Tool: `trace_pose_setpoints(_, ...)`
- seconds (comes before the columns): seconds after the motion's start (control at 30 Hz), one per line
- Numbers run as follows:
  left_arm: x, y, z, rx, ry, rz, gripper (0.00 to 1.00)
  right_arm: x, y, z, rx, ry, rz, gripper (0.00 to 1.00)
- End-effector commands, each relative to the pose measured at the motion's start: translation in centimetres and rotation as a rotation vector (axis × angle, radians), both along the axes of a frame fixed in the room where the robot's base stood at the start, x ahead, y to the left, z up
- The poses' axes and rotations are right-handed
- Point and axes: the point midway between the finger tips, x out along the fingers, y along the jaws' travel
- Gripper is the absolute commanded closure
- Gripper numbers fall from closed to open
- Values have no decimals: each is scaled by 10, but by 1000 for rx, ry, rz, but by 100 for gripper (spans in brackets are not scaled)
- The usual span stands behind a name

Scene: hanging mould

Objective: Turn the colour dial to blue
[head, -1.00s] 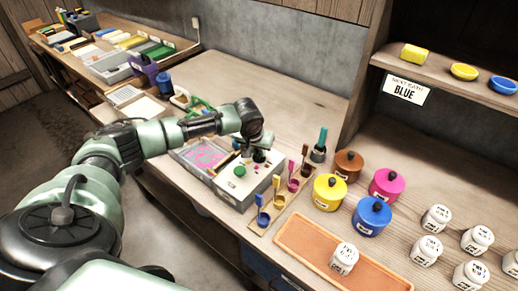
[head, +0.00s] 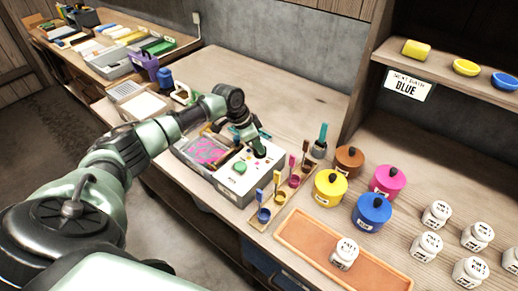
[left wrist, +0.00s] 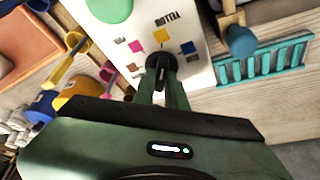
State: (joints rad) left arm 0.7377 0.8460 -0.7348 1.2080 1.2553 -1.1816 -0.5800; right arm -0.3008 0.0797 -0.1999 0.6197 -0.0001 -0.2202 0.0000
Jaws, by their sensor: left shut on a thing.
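The colour dial (left wrist: 160,62) is a black knob on the top of a white box (head: 256,182). In the left wrist view, pink, yellow, blue and other colour patches surround it; the blue patch (left wrist: 187,48) lies to its right. The word YELLOW is printed by the yellow patch (left wrist: 162,36). My left gripper (head: 258,149) reaches down to the box top and is shut on the dial. The fingers (left wrist: 162,82) hide part of the knob, and I cannot tell which patch it points to. My right gripper is out of view.
A green button (head: 239,167) sits near the dial. A pink-patterned tray (head: 181,151) adjoins the box on the left. Small colour cups with spoons stand right of it, then lidded pots, white jars and an orange tray (head: 298,255).

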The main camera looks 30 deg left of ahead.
Motion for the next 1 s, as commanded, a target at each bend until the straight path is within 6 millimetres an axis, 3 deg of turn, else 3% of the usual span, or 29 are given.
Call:
trace_pose_setpoints(0.5, 4, 0, -3, -2, -6, -466, 100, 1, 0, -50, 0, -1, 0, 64)
trace_pose_setpoints(1.0, 3, 0, 0, 1, -4, -700, 100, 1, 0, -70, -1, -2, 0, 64)
